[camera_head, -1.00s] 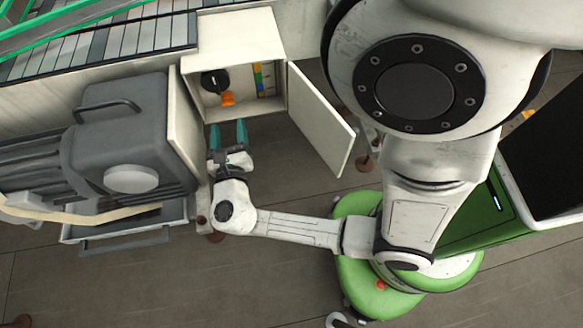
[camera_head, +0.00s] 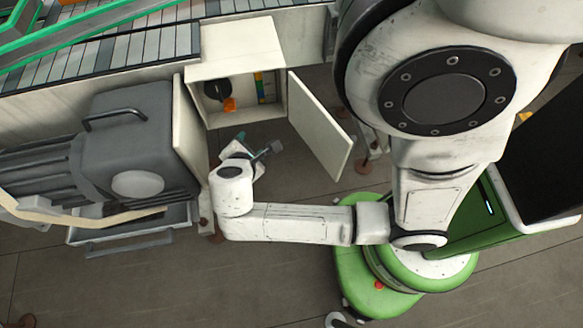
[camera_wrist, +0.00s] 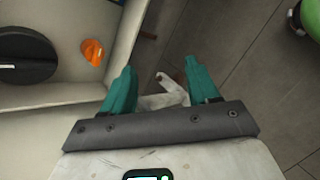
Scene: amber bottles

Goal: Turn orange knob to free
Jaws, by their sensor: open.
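The orange knob (camera_head: 229,104) sits inside the open white cabinet (camera_head: 240,62), low and right of a round black dial (camera_head: 217,88). In the wrist view the orange knob (camera_wrist: 93,52) shows at upper left, beside part of the black dial (camera_wrist: 24,58). My gripper (camera_head: 254,142) is outside the cabinet, below its opening and apart from the knob. In the wrist view my gripper's teal fingers (camera_wrist: 160,78) are spread, with nothing held between them. The fingers point to the right of the knob.
The cabinet's right door (camera_head: 320,124) and left door (camera_head: 188,122) stand open on either side of my gripper. A grey motor-like machine (camera_head: 125,135) is close on the left. A conveyor (camera_head: 100,62) runs behind. Floor is clear below the cabinet.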

